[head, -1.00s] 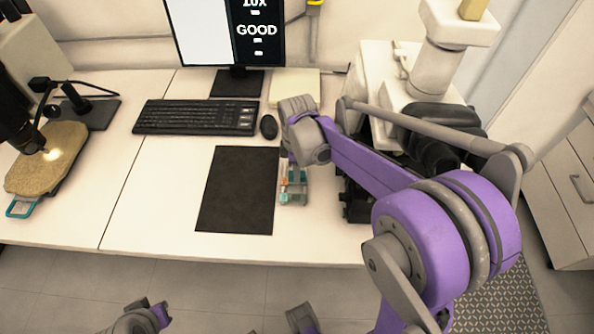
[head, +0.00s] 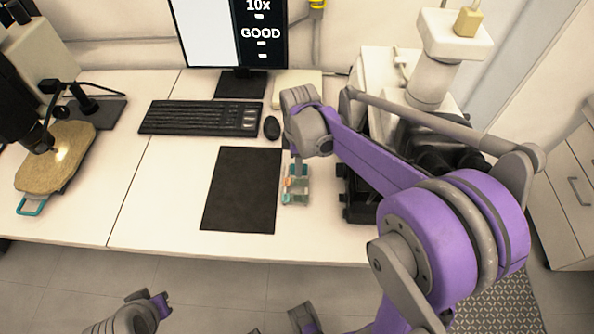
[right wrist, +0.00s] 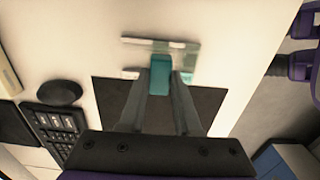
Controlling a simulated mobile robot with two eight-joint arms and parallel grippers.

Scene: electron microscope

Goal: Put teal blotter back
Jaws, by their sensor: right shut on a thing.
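The teal blotter (right wrist: 160,68) is a small block that shows between my right fingertips in the right wrist view. My right gripper (right wrist: 160,85) is shut on it. In the head view my right gripper (head: 296,172) points down at the small clear and teal stand (head: 297,199) right of the dark mat. The stand also shows in the right wrist view (right wrist: 186,64), just beyond the fingertips. I cannot tell whether the blotter touches it. A small orange item (head: 289,183) shows at the stand.
The dark mat (head: 240,190) lies left of the stand. A keyboard (head: 200,117) and mouse (head: 272,127) are behind it. Black equipment (head: 357,195) stands close on the right.

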